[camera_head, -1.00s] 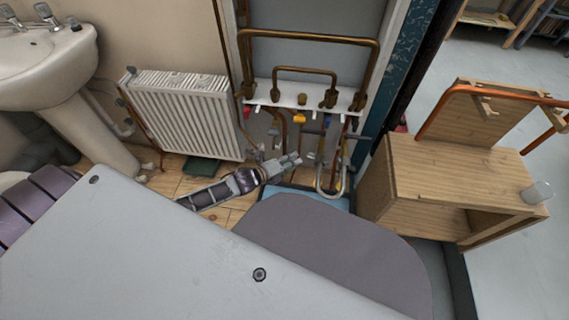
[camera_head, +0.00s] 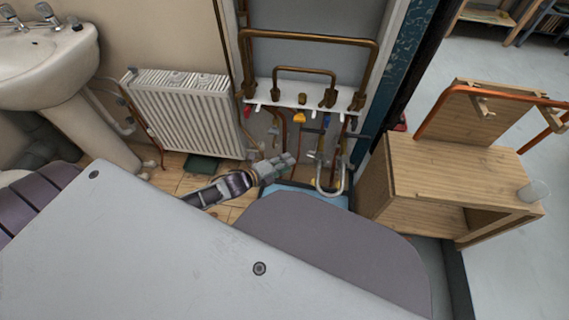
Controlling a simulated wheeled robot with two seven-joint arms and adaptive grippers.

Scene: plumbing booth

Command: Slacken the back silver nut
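My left gripper (camera_head: 288,160) reaches in low from the left, in front of the pipework below the white manifold plate (camera_head: 290,98). Its fingers point up and right and look close together; the picture is too small to show their gap or anything between them. Silver pipe fittings (camera_head: 318,156) and a bent silver pipe (camera_head: 331,188) are just right of the fingertips. No single nut can be made out clearly, and the back silver nut cannot be told apart from the fittings. My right gripper is out of view.
A white radiator (camera_head: 187,115) stands left of the pipework, beside a washbasin (camera_head: 42,60). Copper pipes (camera_head: 310,38) rise above the plate. A wooden bench (camera_head: 450,180) with a clear cup (camera_head: 534,192) is at the right. My grey body covers the foreground.

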